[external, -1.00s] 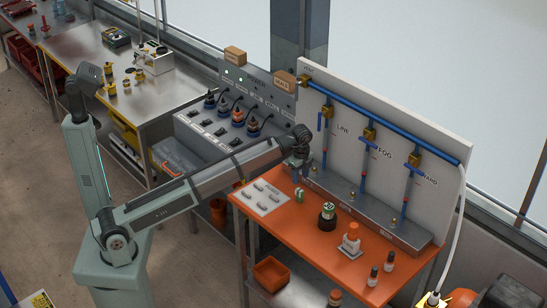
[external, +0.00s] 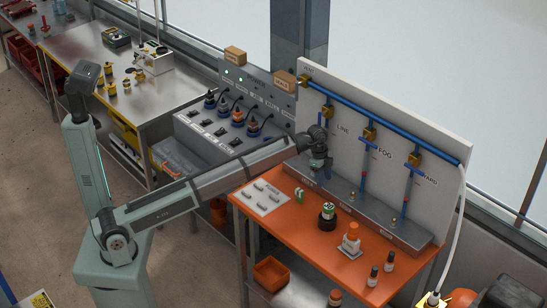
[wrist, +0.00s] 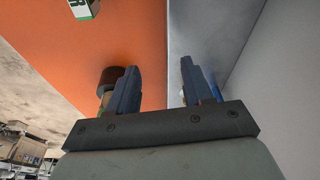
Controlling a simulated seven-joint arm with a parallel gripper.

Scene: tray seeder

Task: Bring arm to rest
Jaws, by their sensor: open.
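My gripper (external: 318,164) is at the end of my outstretched arm, over the back of the orange table (external: 330,260), in front of the white board with the blue pipes. In the wrist view my gripper (wrist: 160,90) has its two dark fingers apart, with nothing visible held between them. Beyond the fingers are the orange table top and a grey metal strip. How high the fingers are above the strip cannot be told.
A blue-piped board (external: 385,150) stands close behind my gripper. The power panel (external: 255,85) stands behind my forearm.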

